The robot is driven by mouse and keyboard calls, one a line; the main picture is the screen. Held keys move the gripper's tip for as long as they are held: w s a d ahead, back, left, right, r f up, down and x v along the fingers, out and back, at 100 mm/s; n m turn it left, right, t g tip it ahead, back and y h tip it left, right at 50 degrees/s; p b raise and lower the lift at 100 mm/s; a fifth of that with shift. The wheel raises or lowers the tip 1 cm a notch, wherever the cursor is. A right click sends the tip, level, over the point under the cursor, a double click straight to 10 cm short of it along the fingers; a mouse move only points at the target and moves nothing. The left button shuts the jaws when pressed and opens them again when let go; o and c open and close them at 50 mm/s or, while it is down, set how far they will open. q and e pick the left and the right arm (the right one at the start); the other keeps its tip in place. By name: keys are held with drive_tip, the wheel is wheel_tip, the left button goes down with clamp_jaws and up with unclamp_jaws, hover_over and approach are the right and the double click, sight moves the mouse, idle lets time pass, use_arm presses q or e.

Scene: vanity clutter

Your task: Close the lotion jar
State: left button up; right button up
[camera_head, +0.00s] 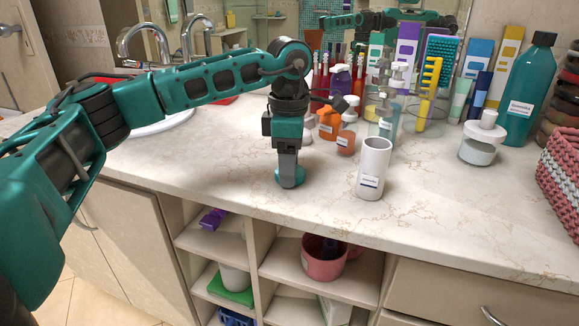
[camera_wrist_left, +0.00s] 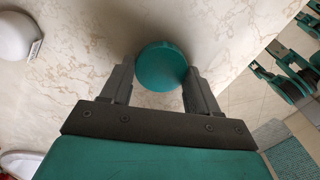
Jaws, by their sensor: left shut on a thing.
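My left gripper (camera_head: 289,180) points straight down at the counter, its fingers shut on a round teal lid-like piece (camera_head: 291,177). In the left wrist view this teal disc (camera_wrist_left: 162,67) sits between the two fingertips, at or just above the counter; the exact gap cannot be told. A white labelled cylinder, seemingly the lotion jar (camera_head: 373,170), stands upright to the right of my gripper, apart from it. Its top looks open, but the inside is unclear. A white rounded labelled thing (camera_wrist_left: 18,38) at the wrist view's upper left is probably the same jar. My right gripper is not seen.
Small orange bottles (camera_head: 346,138) and pump bottles crowd behind the jar. A glass jar with white top (camera_head: 479,150), a tall teal bottle (camera_head: 527,90) and a woven basket (camera_head: 562,175) stand at right. The front counter (camera_head: 235,175) is clear; open shelves lie below its edge.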

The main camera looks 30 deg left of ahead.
use_arm(q)
wheel_tip(320, 180, up, 20)
drive_tip(key=p, duration=0.5)
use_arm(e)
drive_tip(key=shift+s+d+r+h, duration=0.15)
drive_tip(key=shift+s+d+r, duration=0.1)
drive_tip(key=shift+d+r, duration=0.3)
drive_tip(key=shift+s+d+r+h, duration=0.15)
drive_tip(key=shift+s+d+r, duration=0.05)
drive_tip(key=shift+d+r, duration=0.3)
